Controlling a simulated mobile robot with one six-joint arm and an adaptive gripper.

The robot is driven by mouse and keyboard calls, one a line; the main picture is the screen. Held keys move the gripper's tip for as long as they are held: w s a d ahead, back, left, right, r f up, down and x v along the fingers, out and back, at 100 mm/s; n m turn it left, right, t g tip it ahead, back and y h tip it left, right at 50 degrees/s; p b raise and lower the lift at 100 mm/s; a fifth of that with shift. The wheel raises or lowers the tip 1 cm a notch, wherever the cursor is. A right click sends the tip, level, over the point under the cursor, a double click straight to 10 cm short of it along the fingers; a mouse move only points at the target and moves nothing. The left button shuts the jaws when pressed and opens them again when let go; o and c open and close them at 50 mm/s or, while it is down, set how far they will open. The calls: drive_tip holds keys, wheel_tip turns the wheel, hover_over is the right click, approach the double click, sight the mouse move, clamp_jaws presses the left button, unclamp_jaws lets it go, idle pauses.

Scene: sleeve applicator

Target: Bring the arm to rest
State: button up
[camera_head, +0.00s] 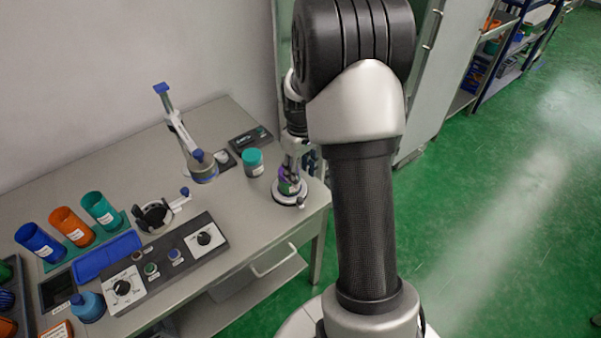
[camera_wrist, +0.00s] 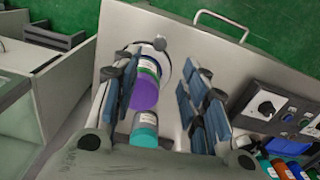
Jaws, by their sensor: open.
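My gripper (camera_wrist: 163,75) is open, with its blue-padded fingers on either side of the wrist view.
A teal jar (camera_head: 252,162) stands close to the left of my gripper. The grey table (camera_head: 130,185) also carries a lever device (camera_head: 180,130), a control panel (camera_head: 165,262), a blue bottle (camera_head: 88,307) and several coloured cups. Green floor lies open at right.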

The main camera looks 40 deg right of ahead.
drive_tip(key=shift+r, duration=0.1)
drive_tip(key=s+a+r+t, duration=0.1)
drive_tip(key=s+a+r, duration=0.2)
drive_tip(key=a+r, duration=0.4)
drive_tip(key=s+a+r+t, duration=0.1)
drive_tip(key=s+a+r, duration=0.35)
drive_tip(key=r, duration=0.45)
drive_tip(key=s+a+r+t, duration=0.1)
drive_tip(key=s+a+r, duration=0.1)
drive_tip(key=s+a, duration=0.2)
drive_tip(key=s+a+r+m+t, duration=0.1)
drive_tip(key=s+a, duration=0.4)
drive_tip(key=s, duration=0.5)
drive_tip(key=shift+r+t, duration=0.3)
drive_tip(key=shift+r, duration=0.15)
